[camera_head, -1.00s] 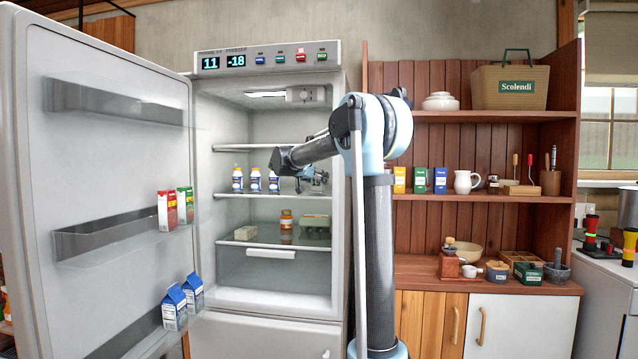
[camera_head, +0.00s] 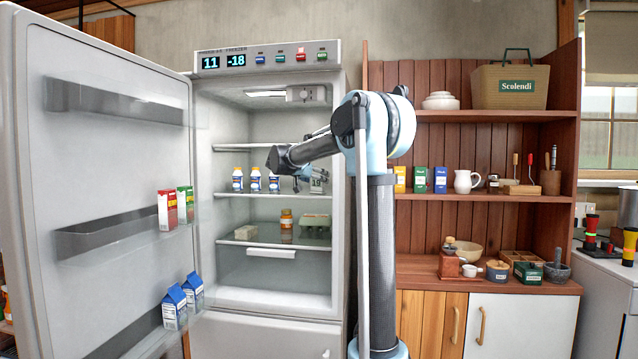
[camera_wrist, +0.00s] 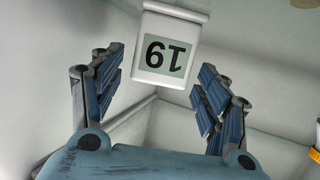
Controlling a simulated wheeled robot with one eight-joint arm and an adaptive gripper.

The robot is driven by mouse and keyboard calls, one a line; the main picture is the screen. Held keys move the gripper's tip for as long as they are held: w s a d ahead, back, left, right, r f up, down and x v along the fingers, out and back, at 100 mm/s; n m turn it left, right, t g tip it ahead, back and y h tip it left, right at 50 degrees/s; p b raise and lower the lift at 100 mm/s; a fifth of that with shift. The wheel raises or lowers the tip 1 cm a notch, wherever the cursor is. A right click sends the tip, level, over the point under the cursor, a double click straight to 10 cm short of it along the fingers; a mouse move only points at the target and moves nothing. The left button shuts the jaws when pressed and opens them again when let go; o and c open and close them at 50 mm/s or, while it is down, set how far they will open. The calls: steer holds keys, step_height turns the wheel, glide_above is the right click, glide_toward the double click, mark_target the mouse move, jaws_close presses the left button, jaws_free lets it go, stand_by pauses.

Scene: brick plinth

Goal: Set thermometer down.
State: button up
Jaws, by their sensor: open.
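The thermometer (camera_wrist: 172,55) is a white block with a grey display whose dark digits look upside down. It shows at the top middle of the wrist view, just ahead of my gripper and level with the fingertips. My gripper (camera_wrist: 162,64) is open, with blue padded fingers spread to either side of it and a visible gap on both sides. In the head view my gripper (camera_head: 314,181) is inside the fridge (camera_head: 206,270), at the right end of the shelf with the bottles. I cannot make out the thermometer clearly there.
Several white-and-blue bottles (camera_head: 255,180) stand on the shelf left of my gripper. An orange-lidded jar (camera_head: 286,219) and a carton (camera_head: 315,223) stand on the shelf below. The open fridge door (camera_head: 115,200) is at the left. The shelf above limits height.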

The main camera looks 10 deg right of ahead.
steer(key=v, duration=1)
steer(key=shift+a, duration=0.15)
steer(key=shift+s+r, duration=0.1)
steer(key=shift+s, duration=0.05)
